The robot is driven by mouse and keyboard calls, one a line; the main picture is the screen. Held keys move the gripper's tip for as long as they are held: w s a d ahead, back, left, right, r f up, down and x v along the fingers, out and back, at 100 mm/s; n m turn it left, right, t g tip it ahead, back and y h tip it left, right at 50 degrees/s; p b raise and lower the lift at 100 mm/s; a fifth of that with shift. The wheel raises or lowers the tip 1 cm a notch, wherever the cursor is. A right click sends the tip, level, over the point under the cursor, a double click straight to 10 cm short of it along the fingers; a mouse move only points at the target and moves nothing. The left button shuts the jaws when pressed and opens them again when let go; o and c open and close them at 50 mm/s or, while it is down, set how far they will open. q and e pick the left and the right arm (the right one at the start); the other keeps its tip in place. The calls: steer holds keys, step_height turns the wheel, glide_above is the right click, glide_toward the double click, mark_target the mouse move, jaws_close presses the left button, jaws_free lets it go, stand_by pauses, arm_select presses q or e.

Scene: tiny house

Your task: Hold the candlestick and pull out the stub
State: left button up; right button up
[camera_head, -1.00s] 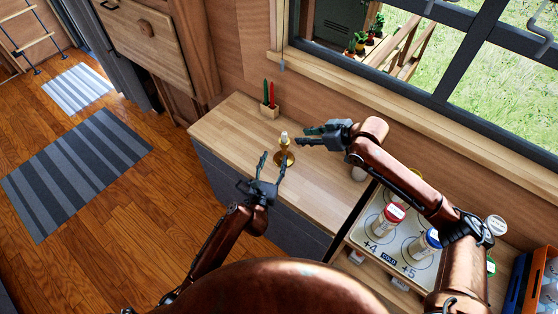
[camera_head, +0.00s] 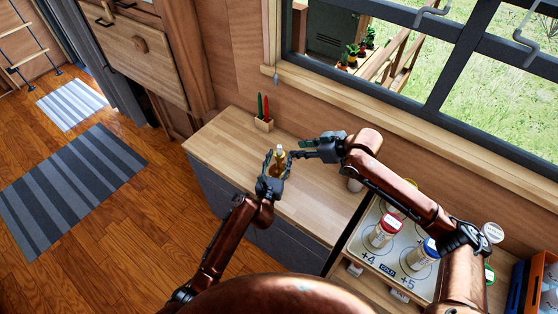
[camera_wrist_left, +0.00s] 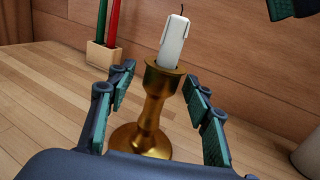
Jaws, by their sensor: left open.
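A brass candlestick (camera_head: 278,167) stands upright on the wooden counter (camera_head: 318,205). A short white candle stub (camera_head: 279,150) with a dark wick sits in its cup. In the left wrist view the candlestick (camera_wrist_left: 155,105) and the stub (camera_wrist_left: 174,42) show clearly. My left gripper (camera_wrist_left: 158,78) is open, with one finger on each side of the candlestick's upper part; gaps show on both sides. My right gripper (camera_head: 304,146) is just right of the stub at about its height, fingers apart and empty. Part of it shows at the top right of the left wrist view.
A small wooden holder (camera_head: 264,124) with a green and a red candle stands behind, by the wall. A light cup (camera_head: 355,184) stands under my right arm. Jars (camera_head: 383,233) stand on a marked board to the right. The counter's left part is clear.

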arm_select(q)
steer(key=shift+c, duration=0.5)
jaws_close()
arm_select(e)
steer(key=shift+o, duration=0.8)
steer(key=shift+w+a+r, duration=0.1)
steer(key=m+g+h, duration=0.2)
steer(key=m+h, duration=0.3)
steer(key=h, duration=0.1)
glide_toward(280, 146)
steer(key=x, duration=0.5)
steer(key=shift+w, duration=0.35)
steer(key=shift+s+x, duration=0.2)
steer(key=shift+x, duration=1.1)
steer(key=shift+s+x, duration=0.15)
steer(key=shift+x, duration=1.2)
